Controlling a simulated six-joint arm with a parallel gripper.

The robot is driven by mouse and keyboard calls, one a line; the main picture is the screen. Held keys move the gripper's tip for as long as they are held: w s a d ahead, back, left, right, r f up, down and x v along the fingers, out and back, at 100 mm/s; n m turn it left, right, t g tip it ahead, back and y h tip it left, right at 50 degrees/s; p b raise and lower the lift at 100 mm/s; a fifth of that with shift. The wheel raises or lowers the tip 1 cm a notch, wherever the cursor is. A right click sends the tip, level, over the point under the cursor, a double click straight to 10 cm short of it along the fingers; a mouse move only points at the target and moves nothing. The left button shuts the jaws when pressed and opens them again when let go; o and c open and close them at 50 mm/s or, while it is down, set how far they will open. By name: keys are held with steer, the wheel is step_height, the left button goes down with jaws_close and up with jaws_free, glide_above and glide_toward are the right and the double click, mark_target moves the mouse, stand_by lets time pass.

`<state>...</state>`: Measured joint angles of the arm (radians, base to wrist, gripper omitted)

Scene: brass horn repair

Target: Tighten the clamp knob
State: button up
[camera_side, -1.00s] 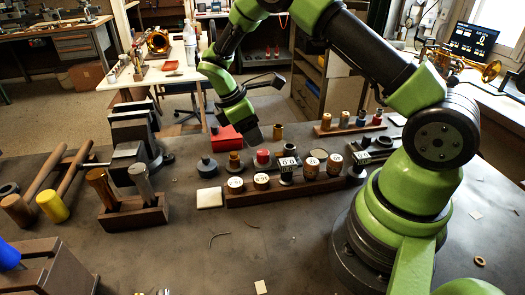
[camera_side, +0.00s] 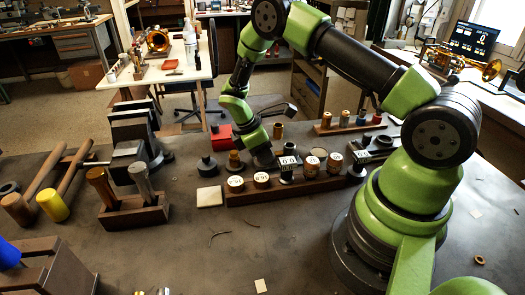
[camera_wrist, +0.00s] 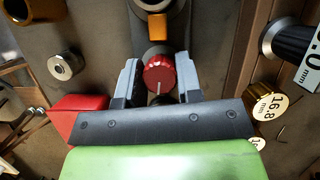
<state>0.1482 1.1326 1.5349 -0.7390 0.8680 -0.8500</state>
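The red clamp knob (camera_wrist: 159,73) shows in the wrist view as a round, ridged cap with a pale line on it. My gripper (camera_wrist: 158,82) is open, with one grey finger on each side of the knob. A gap shows between each finger and the knob, and I cannot tell of any contact. In the side view my gripper (camera_side: 264,160) is low at the back of the labelled row, and it hides the knob there.
A wooden rack (camera_side: 300,192) with several labelled plugs stands close in front of my gripper. A red box (camera_side: 221,138) and a dark round piece (camera_side: 207,167) are to the left. A vise (camera_side: 133,135) stands farther left. The front of the bench is mostly clear.

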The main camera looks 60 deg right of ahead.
steer(key=shift+c, duration=0.6)
steer(key=m+g+y, duration=0.1)
steer(key=m, duration=0.3)
steer(key=shift+m, duration=0.3)
steer(key=o, duration=0.9)
steer(key=shift+o, duration=0.2)
steer(key=shift+w+r, duration=0.1)
steer(key=v, duration=0.9)
steer(key=shift+r, duration=0.4)
steer(key=shift+w+d, duration=0.1)
steer(key=shift+w, duration=0.05)
